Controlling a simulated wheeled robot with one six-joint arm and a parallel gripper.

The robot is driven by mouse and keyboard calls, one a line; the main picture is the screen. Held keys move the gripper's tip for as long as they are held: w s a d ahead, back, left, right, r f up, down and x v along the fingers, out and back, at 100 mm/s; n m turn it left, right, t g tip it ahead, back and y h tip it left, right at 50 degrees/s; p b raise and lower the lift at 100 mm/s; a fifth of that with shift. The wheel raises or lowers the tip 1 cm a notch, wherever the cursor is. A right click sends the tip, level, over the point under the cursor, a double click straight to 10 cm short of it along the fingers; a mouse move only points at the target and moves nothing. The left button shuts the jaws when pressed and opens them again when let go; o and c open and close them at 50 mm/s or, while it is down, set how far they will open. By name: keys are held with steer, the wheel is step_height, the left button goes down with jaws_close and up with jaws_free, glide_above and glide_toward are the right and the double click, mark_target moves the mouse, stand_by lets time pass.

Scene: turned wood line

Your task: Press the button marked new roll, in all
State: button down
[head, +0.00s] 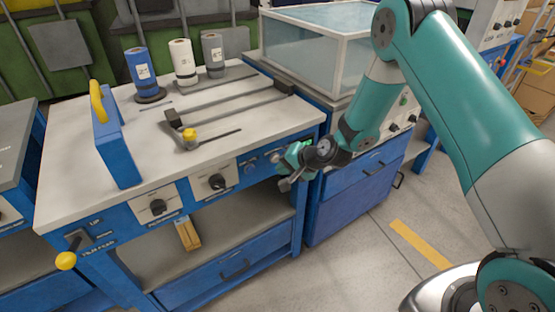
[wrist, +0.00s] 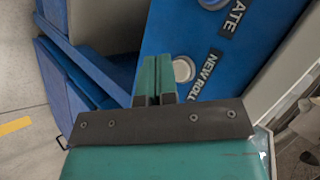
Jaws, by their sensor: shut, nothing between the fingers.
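The button marked NEW ROLL (wrist: 183,69) is a pale round button in a light ring on a blue panel in the wrist view. Its label is beside it, partly cut off by my gripper. My gripper (wrist: 157,62) is shut and empty, its green fingers together. The fingertips appear just left of the button, and I cannot tell whether they touch the panel. In the head view my gripper (head: 283,160) is at the right end of the bench's blue front panel. It hides part of the panel, and I cannot make out the NEW ROLL button there.
A second pale button (wrist: 212,3), its label ending in ATE, is at the wrist view's top edge. The white-topped bench (head: 85,190) carries several rolls, a blue upright with a yellow handle (head: 115,140), and front knobs (head: 217,182). A clear-walled box (head: 310,45) stands behind.

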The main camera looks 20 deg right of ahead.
steer(key=shift+w, duration=0.15)
steer(key=shift+w+a, duration=0.15)
steer(key=shift+w, duration=0.1)
steer(key=shift+w+a, duration=0.1)
steer(key=shift+w, duration=0.25)
stand_by(0.8)
steer(key=shift+s, duration=0.1)
steer(key=shift+s+d, duration=0.25)
steer(key=shift+s, duration=0.4)
steer(key=shift+s, duration=0.1)
steer(key=shift+s+d, duration=0.25)
steer(key=shift+s, duration=0.5)
steer(key=shift+s+d, duration=0.3)
steer(key=shift+s, duration=0.5)
steer(key=shift+s+d, duration=0.25)
steer(key=shift+s, duration=0.5)
steer(key=shift+r, duration=0.1)
